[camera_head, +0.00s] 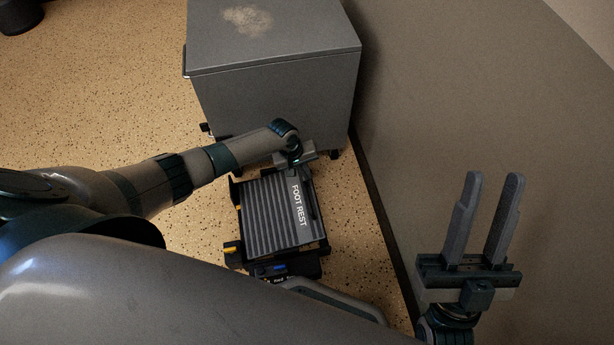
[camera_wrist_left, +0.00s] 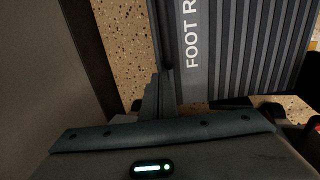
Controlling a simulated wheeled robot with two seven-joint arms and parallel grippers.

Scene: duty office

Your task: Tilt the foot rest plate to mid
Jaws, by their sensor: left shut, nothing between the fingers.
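The foot rest (camera_head: 277,214) stands on the floor in the middle of the head view, with a ribbed grey plate, a lettered strip and a black frame. My left gripper (camera_head: 312,200) is shut and empty, with its fingers over the plate's right edge near the far end. In the left wrist view the shut fingers (camera_wrist_left: 160,92) lie beside the lettered edge of the plate (camera_wrist_left: 240,50). I cannot tell whether they touch it. My right gripper (camera_head: 484,218) is open and empty, to the right of the foot rest, in front of the wall. The plate's exact tilt is hard to judge from above.
A grey wheeled cabinet (camera_head: 275,85) stands just beyond the foot rest. A grey wall (camera_head: 480,100) runs along the right side. Speckled floor (camera_head: 100,90) is free at the left, with a dark round object (camera_head: 20,15) in the far left corner.

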